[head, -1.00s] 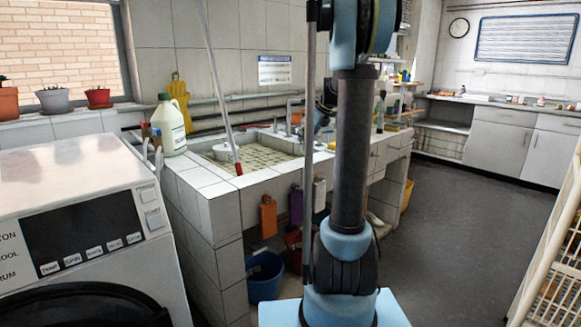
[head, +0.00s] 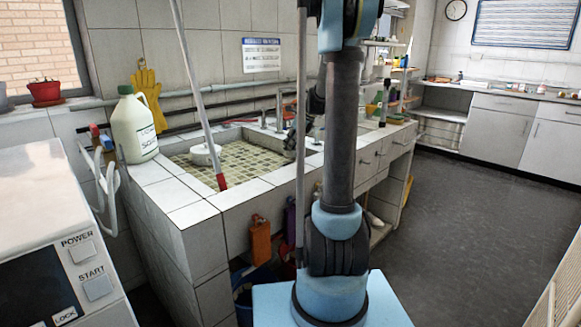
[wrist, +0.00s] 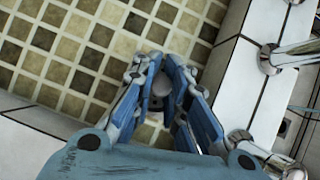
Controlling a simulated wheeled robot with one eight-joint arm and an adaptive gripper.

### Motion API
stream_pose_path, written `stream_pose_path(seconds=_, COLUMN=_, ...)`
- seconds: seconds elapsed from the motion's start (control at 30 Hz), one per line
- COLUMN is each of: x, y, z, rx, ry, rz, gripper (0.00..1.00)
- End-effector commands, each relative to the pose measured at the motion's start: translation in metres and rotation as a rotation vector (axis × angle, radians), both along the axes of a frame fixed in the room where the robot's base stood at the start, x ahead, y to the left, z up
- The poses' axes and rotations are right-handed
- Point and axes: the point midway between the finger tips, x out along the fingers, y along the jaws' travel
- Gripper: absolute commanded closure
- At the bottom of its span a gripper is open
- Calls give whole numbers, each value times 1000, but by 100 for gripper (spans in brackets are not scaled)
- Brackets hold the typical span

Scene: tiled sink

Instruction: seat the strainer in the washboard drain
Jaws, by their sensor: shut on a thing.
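My gripper (wrist: 165,65) is shut on a small grey rounded piece (wrist: 161,86) in the wrist view. It looks like the strainer, but the blue fingers hide most of it. In the head view my gripper (head: 290,146) is at the back right of the mosaic-tiled sink basin (head: 247,160), beside the taps and partly hidden by my arm. In the wrist view it is above the mosaic tiles (wrist: 55,60), close to the white basin edge. I cannot make out the washboard drain in either view.
A white round container (head: 204,155) stands in the basin near a leaning pole with a red end (head: 221,181). A cream jug (head: 133,125) is on the left rim. Metal taps (head: 279,110) rise behind; a metal pipe (wrist: 295,52) shows beside the basin.

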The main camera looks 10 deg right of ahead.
Motion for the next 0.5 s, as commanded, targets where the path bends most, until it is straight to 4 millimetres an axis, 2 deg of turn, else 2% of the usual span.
stream_pose_path(seconds=0.1, x=0, y=-3, z=-20, rx=0, ry=0, rz=-4, gripper=100)
stream_pose_path(seconds=0.37, x=0, y=-8, z=-43, rx=0, ry=0, rz=-10, gripper=100)
stream_pose_path(seconds=0.5, x=0, y=-10, z=-60, rx=0, ry=0, rz=-12, gripper=100)
